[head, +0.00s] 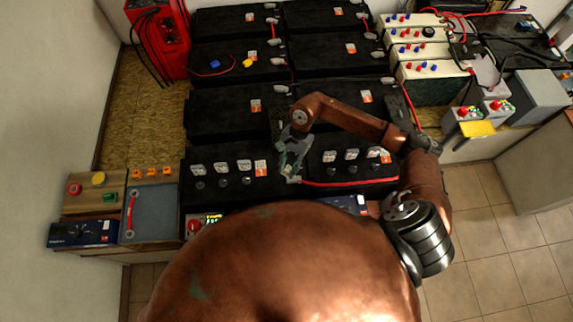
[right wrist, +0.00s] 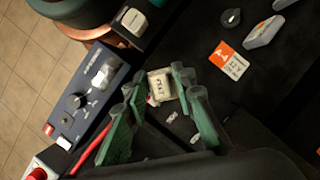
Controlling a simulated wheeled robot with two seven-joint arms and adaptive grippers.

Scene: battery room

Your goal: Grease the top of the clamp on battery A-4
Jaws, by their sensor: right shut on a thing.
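My right gripper (head: 291,172) is over the front row of black batteries, near the gap between the front left battery (head: 215,195) and the front right battery (head: 345,170). My left gripper is not in view.
Several black batteries stand in rows behind, with pale tags and orange labels. A red charger (head: 160,40) is at the back left. Cream batteries (head: 432,70) are at the right. A blue-grey box with a knob (right wrist: 90,100) lies beside the gripper. A grey panel (head: 150,212) is at the front left.

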